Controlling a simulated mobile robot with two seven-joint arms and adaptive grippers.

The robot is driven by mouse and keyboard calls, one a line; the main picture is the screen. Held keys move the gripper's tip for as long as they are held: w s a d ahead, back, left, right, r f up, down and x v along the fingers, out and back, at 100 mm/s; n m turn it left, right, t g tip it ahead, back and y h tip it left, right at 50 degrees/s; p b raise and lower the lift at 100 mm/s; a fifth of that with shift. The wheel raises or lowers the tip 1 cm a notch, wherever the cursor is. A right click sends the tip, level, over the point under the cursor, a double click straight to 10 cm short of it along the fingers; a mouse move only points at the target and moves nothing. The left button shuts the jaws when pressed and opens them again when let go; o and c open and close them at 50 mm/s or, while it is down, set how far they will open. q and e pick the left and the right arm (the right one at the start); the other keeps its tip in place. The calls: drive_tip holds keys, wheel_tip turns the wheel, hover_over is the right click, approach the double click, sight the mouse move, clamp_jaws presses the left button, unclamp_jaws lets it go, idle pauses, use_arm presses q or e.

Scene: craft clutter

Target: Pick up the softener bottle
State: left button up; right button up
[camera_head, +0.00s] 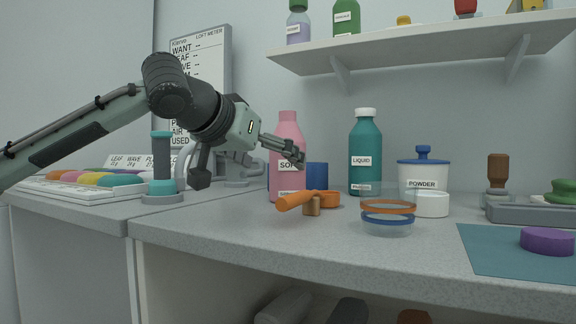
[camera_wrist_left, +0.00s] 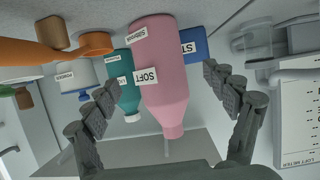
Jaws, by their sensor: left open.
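The softener bottle is a pink bottle (camera_head: 288,165) with a white label beginning "SOFT", upright on the grey counter. In the left wrist view the pink bottle (camera_wrist_left: 164,60) appears inverted, between the two finger lines. My left gripper (camera_head: 250,165) is open, its fingers spread, at the bottle's left side in the head view. One finger crosses in front of the bottle's upper body and partly hides its label. I cannot tell whether a finger touches it. My right gripper is not in view.
A teal LIQUID bottle (camera_head: 366,150), a blue block (camera_head: 317,176) and a POWDER jar (camera_head: 423,172) stand close behind and right. An orange-handled scoop (camera_head: 297,200) lies in front. A glass cup (camera_head: 388,222) stands front right. A shelf (camera_head: 420,48) hangs above.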

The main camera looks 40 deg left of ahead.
sight(287, 175)
use_arm(q)
drive_tip(key=x, duration=0.6)
drive_tip(key=shift+w+f, duration=0.25)
drive_tip(key=shift+f, duration=0.2)
drive_tip(key=shift+c, duration=0.2)
drive_tip(key=shift+r, duration=0.1)
drive_tip(key=c, duration=1.7)
